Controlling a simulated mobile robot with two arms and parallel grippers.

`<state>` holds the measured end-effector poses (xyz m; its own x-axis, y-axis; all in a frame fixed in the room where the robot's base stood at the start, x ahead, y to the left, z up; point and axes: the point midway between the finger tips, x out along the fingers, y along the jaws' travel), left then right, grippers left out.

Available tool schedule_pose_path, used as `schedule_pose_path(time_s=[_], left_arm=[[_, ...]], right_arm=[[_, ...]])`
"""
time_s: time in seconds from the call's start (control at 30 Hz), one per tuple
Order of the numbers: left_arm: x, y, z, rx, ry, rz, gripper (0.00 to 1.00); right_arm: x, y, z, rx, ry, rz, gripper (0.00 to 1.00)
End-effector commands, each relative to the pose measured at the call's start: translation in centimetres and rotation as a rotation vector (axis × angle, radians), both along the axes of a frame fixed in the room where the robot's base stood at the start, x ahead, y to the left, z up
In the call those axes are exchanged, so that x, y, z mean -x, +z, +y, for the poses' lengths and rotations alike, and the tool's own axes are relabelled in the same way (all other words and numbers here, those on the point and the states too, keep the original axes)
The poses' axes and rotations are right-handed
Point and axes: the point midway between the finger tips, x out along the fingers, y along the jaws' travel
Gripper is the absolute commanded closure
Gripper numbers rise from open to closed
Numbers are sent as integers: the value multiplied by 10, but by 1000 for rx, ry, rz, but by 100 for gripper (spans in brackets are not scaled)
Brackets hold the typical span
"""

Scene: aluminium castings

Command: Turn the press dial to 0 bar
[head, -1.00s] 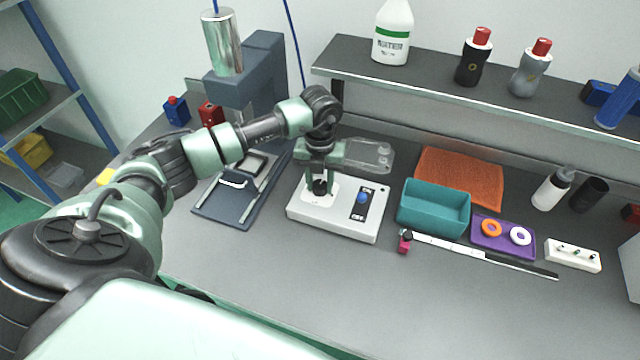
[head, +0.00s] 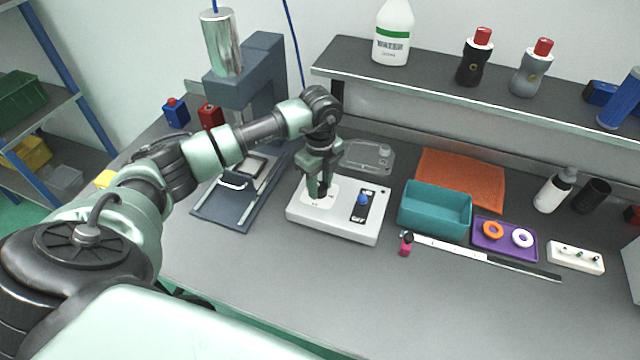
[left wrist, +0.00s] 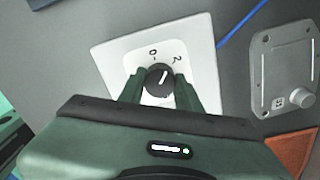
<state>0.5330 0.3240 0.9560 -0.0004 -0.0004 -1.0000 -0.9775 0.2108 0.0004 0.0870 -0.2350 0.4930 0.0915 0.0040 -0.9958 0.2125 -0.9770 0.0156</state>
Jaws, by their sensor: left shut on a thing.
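The press dial (left wrist: 158,80) is a round black knob with a white pointer line, on a white plate with printed marks including 0 and 2. In the left wrist view its pointer is aimed between the 0 and the 2. The dial sits on the left part of a white control box (head: 334,226). My left gripper (head: 318,192) points down over it, and in the left wrist view (left wrist: 160,90) its two fingers are shut on the dial's sides. In the head view the fingers mostly hide the dial. My right gripper is not in view.
A blue knob (head: 363,199) stands on the same box. The grey press (head: 250,75) is behind to the left. A teal bin (head: 434,222) and a purple tray (head: 492,252) lie to the right. The front table is free.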

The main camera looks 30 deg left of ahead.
Motion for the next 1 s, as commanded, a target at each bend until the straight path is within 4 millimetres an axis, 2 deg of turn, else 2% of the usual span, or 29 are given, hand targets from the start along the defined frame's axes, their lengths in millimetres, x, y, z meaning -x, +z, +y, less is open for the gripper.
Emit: schedule_pose_path(time_s=[0.6,1.0], left_arm=[[-1,2,1,-2,542,-3,100],[-1,2,2,-2,707,-4,100]], right_arm=[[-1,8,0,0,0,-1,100],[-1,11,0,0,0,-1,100]])
